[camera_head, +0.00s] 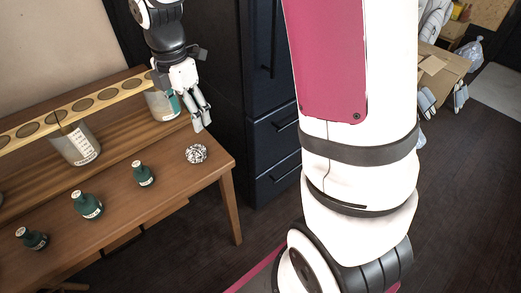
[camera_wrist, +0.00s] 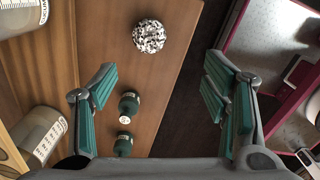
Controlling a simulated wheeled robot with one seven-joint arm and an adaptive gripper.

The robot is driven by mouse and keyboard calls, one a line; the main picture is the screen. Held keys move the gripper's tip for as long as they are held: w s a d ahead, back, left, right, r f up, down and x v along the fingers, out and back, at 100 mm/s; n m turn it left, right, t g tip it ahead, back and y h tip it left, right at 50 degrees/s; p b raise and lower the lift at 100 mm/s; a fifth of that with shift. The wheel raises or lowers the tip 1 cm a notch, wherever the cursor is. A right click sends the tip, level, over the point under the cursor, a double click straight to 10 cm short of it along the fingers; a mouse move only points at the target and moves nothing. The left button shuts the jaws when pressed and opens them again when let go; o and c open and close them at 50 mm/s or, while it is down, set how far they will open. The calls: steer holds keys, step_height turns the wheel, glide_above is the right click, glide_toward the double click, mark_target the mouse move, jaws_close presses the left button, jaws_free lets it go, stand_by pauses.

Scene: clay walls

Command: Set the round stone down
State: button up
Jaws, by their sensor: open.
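The round stone (camera_head: 196,154) is a black-and-white speckled ball resting on the wooden table (camera_head: 160,205) near its right end. It also shows in the wrist view (camera_wrist: 149,36), at the top centre, whole and uncovered. My gripper (camera_head: 200,118) is above the table, up and slightly right of the stone in the head view. In the wrist view its two teal-padded fingers (camera_wrist: 160,88) are spread wide with nothing between them. The stone lies beyond the fingertips and apart from them.
Several dark green bottles (camera_head: 143,173) stand on the table left of the stone. A yellow rack with round holes (camera_head: 80,107) and pale labelled jars (camera_head: 75,145) stand behind. Dark drawers (camera_head: 272,150) rise beyond the table's right end. Floor is open to the far right.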

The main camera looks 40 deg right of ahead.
steer(key=s+r+m, duration=1)
steer(key=s+m, duration=0.1)
steer(key=s, duration=0.4)
steer(key=s+m+t, duration=0.1)
steer(key=s+m, duration=0.9)
steer(key=s, duration=0.5)
steer(key=shift+s, duration=0.15)
steer(key=shift+r, duration=0.1)
step_height(320, 180, up, 15)
steer(key=t+p, duration=0.3)
steer(key=p, duration=1)
